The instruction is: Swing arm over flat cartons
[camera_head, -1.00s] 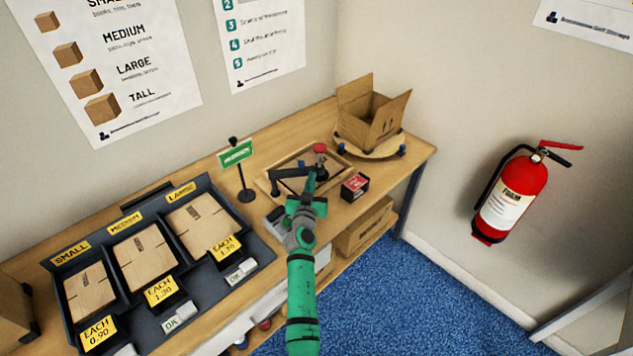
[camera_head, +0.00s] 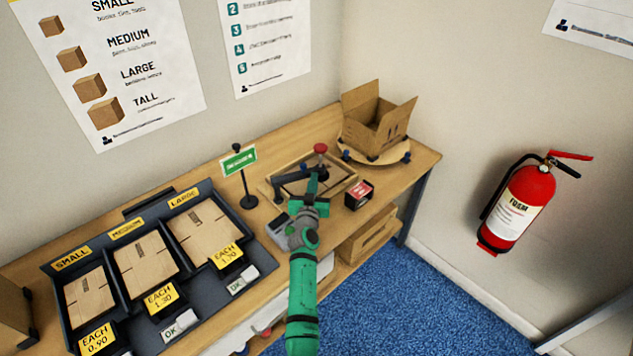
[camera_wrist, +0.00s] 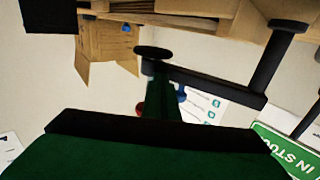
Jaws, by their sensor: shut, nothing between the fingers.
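Flat cartons lie in three labelled bays of a dark rack at the left of the bench in the head view: small (camera_head: 88,297), medium (camera_head: 145,262) and large (camera_head: 207,232). My green arm reaches up from the bottom middle. My gripper (camera_head: 314,182) is shut and empty, over the front of a shallow wooden tray (camera_head: 350,181), to the right of the large bay. Its fingers are small and partly merge with dark parts behind them. In the wrist view the green and black gripper body fills the lower part, with the narrow fingers (camera_wrist: 165,95) beyond.
An open carton (camera_head: 375,125) stands on a round wooden turntable (camera_head: 385,157) at the back right. A green sign (camera_head: 238,161) stands between rack and tray. A red and black box (camera_head: 358,194) sits right of my gripper. A fire extinguisher (camera_head: 518,205) hangs on the wall.

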